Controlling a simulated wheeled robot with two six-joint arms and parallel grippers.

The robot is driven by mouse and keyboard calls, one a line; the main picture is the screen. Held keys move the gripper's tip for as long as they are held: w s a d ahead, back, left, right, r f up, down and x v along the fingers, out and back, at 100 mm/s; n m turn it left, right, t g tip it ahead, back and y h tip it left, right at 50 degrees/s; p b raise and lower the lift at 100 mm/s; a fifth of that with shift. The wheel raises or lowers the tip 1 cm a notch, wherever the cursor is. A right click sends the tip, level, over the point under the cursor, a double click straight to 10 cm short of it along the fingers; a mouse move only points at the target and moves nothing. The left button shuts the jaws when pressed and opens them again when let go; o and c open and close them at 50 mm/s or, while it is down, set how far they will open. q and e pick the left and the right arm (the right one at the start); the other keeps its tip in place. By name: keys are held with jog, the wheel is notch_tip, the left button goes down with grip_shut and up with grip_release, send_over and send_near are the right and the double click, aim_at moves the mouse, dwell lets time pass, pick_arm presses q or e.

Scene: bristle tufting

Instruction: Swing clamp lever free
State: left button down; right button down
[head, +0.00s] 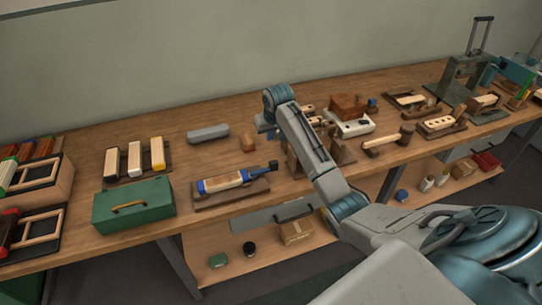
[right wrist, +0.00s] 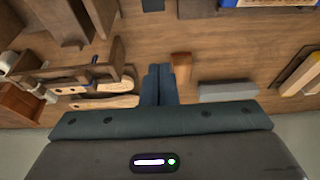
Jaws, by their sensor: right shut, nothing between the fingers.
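A blue clamp fixture (head: 208,186) holds a pale wooden block (head: 224,182) on a wooden board near the table's front edge. A dark lever with a black knob (head: 272,164) sticks out at its right end. Part of the blue fixture also shows at the top right of the right wrist view (right wrist: 268,3). My right gripper (head: 264,123) is above the table, behind the fixture. In the right wrist view its two fingers (right wrist: 159,84) are together and empty, beside a small brown wooden block (right wrist: 181,66). My left gripper is not in view.
A grey bar (head: 208,133) lies behind the fixture. A green box (head: 134,204) and a rack of blocks stand to its left. Wooden tool holders, a mallet (head: 388,140) and a white device (head: 354,127) stand to the right. My right arm hides some of the table.

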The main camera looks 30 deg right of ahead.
aim_at(263, 170)
jog(key=p+x, duration=0.2)
jog(key=x, duration=0.8)
jog(key=s+p, duration=0.2)
jog(key=shift+s+a+p, duration=0.3)
jog(key=shift+s+p, duration=0.05)
jog(key=shift+s, duration=0.05)
jog(key=shift+s+a+r, duration=0.1)
jog(key=shift+s+a, duration=0.05)
jog(key=shift+s, duration=0.45)
